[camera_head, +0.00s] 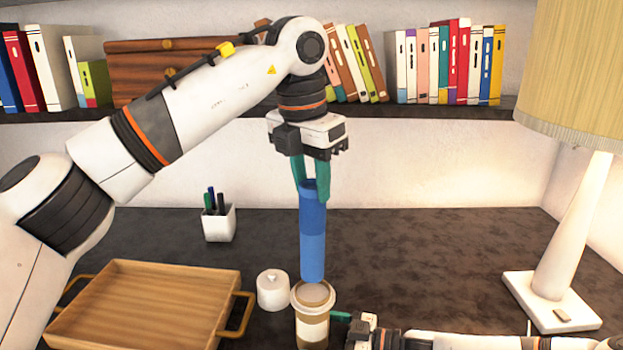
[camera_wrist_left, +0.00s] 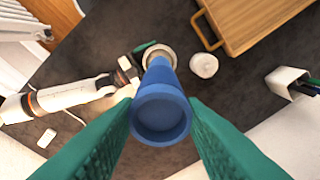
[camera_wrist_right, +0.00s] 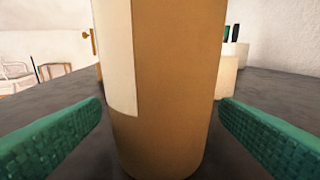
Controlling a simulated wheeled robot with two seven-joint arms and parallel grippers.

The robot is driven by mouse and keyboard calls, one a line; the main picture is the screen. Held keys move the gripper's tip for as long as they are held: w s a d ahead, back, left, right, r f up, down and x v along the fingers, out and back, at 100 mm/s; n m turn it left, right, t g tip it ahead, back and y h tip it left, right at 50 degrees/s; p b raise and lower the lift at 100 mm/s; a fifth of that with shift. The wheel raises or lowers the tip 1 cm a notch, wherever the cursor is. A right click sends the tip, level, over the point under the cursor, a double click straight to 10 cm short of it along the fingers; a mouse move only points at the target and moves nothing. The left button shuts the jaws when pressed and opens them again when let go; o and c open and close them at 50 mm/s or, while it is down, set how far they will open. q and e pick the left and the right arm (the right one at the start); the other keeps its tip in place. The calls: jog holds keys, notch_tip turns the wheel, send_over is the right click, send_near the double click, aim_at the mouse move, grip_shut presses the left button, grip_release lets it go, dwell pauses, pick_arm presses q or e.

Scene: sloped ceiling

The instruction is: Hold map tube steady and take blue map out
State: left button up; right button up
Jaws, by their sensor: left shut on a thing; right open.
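The blue map (camera_head: 313,235) is a rolled blue cylinder, held upright. My left gripper (camera_head: 311,187) is shut on its top end, pointing down. The left wrist view looks down the rolled map (camera_wrist_left: 160,118) between the green fingers. The map tube (camera_head: 312,325) is brown with white bands and a pale rim, and stands upright on the desk. The map's lower end is over the tube's mouth and looks just clear of the rim. My right gripper (camera_wrist_right: 161,108) is open, with one finger on each side of the tube (camera_wrist_right: 170,70) and visible gaps.
A white round lid (camera_head: 272,291) lies left of the tube. A wooden tray (camera_head: 140,305) is farther left, a pen cup (camera_head: 219,222) behind. A lamp (camera_head: 567,235) stands at right. A bookshelf (camera_head: 430,113) runs along the wall. The desk right of the map is clear.

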jog(key=v, duration=1.1)
jog(key=shift+d+f, duration=0.1)
jog(key=shift+d, duration=0.05)
